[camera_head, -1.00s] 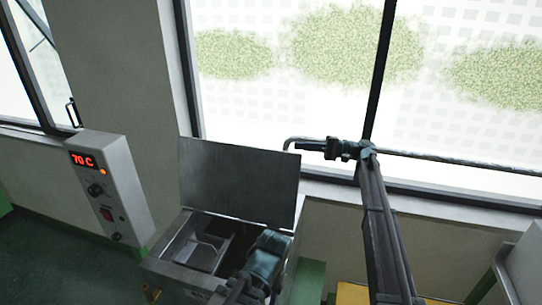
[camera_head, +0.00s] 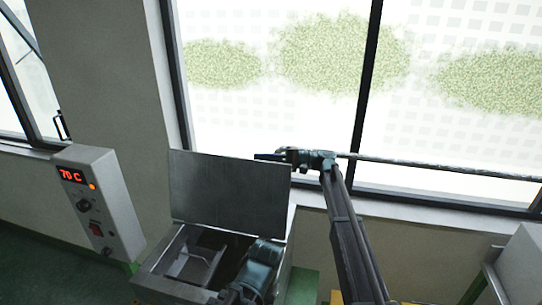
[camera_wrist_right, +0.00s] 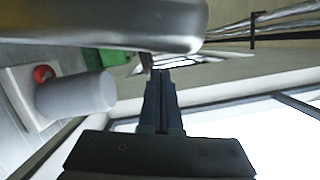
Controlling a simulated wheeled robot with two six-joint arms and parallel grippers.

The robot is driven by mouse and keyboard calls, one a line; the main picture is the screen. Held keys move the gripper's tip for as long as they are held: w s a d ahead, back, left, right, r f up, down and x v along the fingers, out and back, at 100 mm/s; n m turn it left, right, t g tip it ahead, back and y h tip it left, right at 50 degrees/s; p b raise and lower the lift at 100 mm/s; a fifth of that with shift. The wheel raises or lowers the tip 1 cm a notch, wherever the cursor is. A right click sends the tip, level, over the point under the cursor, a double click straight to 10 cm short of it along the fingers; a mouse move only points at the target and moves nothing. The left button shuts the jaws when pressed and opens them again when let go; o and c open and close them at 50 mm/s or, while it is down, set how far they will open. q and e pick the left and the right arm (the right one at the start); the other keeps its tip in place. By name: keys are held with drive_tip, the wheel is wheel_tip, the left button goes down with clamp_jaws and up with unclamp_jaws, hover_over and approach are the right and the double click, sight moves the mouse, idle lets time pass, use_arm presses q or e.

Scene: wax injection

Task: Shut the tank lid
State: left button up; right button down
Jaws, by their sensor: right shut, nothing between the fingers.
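The tank lid (camera_head: 228,192) is a flat grey metal plate, standing raised at the back of the open tank (camera_head: 152,285). The tank's inside shows dark compartments and a light metal frame. My right gripper (camera_head: 262,156) is shut and empty at the lid's top edge, near its upper right corner. I cannot tell whether it touches the lid. Its closed fingers also show in the right wrist view (camera_wrist_right: 160,78), beside a large, close grey metal surface that I cannot identify for sure. My left gripper's fingers are not seen. A teal arm joint of mine hides the tank's right front.
A control box (camera_head: 105,205) reading 70 C stands left of the tank. A metal pipe (camera_head: 430,168) runs along the window behind my right gripper. A grey slanted object (camera_head: 520,265) stands at the lower right.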

drive_tip(key=shift+s+a+r, duration=0.1)
drive_tip(key=shift+s+r, duration=0.05)
drive_tip(key=shift+s, duration=0.3)
drive_tip(key=shift+s+a+r, duration=0.1)
drive_tip(key=shift+s, duration=0.3)
drive_tip(key=shift+s, duration=0.1)
